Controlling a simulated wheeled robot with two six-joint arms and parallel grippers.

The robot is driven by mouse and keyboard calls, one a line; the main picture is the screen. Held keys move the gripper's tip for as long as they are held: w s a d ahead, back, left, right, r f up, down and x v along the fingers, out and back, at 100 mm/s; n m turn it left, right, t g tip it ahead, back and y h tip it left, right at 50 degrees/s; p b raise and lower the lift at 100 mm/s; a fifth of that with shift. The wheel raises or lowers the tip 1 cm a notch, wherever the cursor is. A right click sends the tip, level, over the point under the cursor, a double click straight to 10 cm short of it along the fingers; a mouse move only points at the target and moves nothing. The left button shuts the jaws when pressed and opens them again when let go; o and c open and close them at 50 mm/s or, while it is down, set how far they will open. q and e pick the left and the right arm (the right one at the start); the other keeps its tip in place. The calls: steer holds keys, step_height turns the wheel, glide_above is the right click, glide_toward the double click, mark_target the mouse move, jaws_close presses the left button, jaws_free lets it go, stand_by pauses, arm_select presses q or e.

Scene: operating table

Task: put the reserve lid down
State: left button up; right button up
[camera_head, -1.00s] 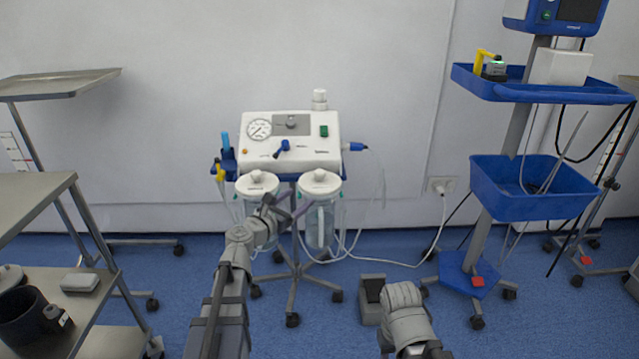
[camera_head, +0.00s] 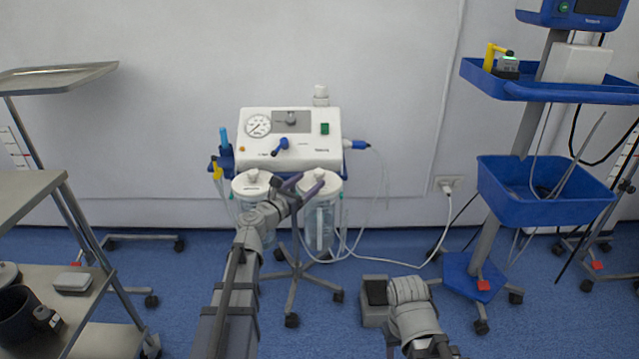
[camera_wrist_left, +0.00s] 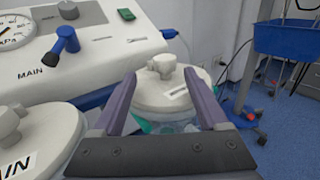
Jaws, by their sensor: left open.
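The reserve lid, white with a knob, appears to be the right-hand lid (camera_head: 321,184) on the suction unit. It sits on top of the right clear jar (camera_head: 319,226); how firmly it is seated cannot be told. In the left wrist view the lid (camera_wrist_left: 160,94) shows between and beyond my fingers, its label partly covered. My left gripper (camera_head: 306,182) is open, its purple-grey fingers (camera_wrist_left: 160,74) either side of the lid in that view. Whether they touch it is unclear. My right arm shows at the lower right, but its gripper is not visible.
The left jar's white lid (camera_head: 252,184) is close beside my left gripper. The white suction unit (camera_head: 290,138) stands behind the jars, with tubes at its right. A blue-basket stand (camera_head: 540,205) is right, steel carts (camera_head: 25,205) left. A grey box (camera_head: 374,315) stands on the floor.

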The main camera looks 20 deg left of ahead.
mark_target(316, 177)
arm_select(q)
steer(key=shift+d+x, duration=0.15)
steer(key=shift+x, duration=1.2)
steer(key=shift+d+x, duration=0.15)
steer(key=shift+x, duration=1.25)
steer(key=shift+s+r, duration=0.15)
steer(key=shift+r, duration=0.05)
steer(key=shift+c, duration=0.3)
jaws_close()
